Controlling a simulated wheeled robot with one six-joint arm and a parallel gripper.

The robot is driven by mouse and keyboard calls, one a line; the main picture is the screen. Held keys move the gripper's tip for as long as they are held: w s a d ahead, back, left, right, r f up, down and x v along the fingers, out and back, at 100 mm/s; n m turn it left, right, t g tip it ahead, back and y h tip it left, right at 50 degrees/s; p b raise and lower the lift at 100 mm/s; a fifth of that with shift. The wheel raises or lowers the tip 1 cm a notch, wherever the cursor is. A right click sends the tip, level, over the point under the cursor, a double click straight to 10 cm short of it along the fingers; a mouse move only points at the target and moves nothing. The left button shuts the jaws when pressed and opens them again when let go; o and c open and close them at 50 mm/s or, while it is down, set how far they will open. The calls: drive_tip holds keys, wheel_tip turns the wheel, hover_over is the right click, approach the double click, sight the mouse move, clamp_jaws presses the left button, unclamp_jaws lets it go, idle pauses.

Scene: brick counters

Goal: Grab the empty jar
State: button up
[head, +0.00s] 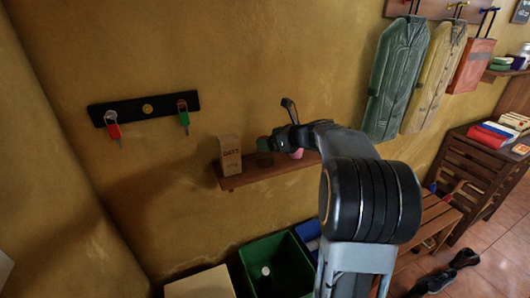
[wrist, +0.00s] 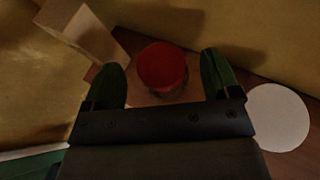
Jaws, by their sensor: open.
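In the wrist view a jar with a round red lid (wrist: 163,66) stands on the wooden shelf, seen from above. It lies between the two green fingers of my gripper (wrist: 162,70), with a gap visible on both sides. My gripper is open and empty. In the head view my gripper (head: 266,144) is over the shelf, just right of the oats carton. A dark jar-like shape (head: 264,159) shows below the fingers there. The jar's side is mostly hidden by its lid, so I cannot tell whether it is empty.
The oats carton (head: 230,155) stands at the left end of the wooden shelf (head: 245,179); it also shows in the wrist view (wrist: 80,32). A white round top (wrist: 278,117) is right of my gripper. A green bin (head: 285,272) stands below the shelf.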

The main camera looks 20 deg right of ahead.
drive_tip(key=shift+x, duration=1)
drive_tip(key=shift+d, duration=0.1)
drive_tip(key=shift+c, duration=0.5)
drive_tip(key=c, duration=1.2)
drive_tip(key=shift+r, duration=0.2)
drive_tip(key=shift+c, duration=0.2)
